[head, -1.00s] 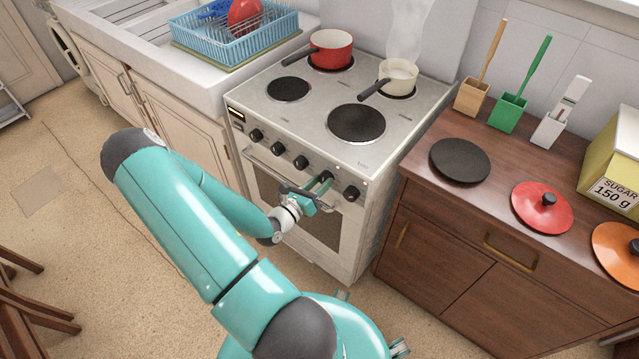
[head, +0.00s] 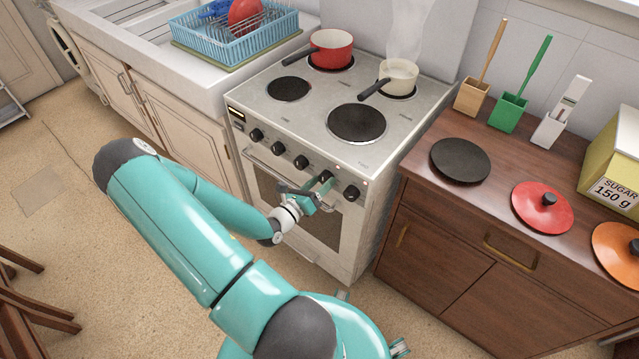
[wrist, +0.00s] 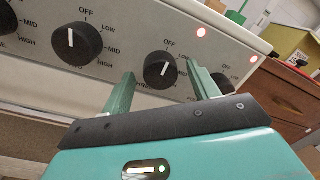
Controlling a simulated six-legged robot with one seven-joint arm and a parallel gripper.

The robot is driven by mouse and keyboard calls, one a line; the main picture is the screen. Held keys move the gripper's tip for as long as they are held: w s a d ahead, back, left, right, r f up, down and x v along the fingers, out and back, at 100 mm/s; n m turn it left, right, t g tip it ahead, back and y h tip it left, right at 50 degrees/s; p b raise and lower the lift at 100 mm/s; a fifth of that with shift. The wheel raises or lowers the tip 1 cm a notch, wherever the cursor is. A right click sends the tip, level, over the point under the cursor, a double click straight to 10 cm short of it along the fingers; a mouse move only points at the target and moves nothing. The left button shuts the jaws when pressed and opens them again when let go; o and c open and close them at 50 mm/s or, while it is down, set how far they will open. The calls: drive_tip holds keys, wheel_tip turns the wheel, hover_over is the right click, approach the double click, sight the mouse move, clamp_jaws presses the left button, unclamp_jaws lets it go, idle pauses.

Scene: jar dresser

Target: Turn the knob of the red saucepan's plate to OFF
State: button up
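The red saucepan (head: 331,47) stands on the back left plate of the stove. A row of several black knobs runs along the stove's front panel. My gripper (wrist: 160,72) is open in front of the second knob from the right. Its fingertips are on either side of that knob (wrist: 158,76), with gaps visible. Which knob serves the red saucepan's plate cannot be read here.
A steaming cream saucepan (head: 398,76) stands on the back right plate. The front plates (head: 357,122) are bare. The oven handle (head: 262,165) runs below the knobs. Two red lights (wrist: 201,33) glow on the panel. A brown dresser (head: 430,235) stands to the right.

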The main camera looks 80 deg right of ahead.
drive_tip(key=v, duration=1.3)
drive_tip(key=shift+a, duration=0.3)
drive_tip(key=shift+w, duration=0.15)
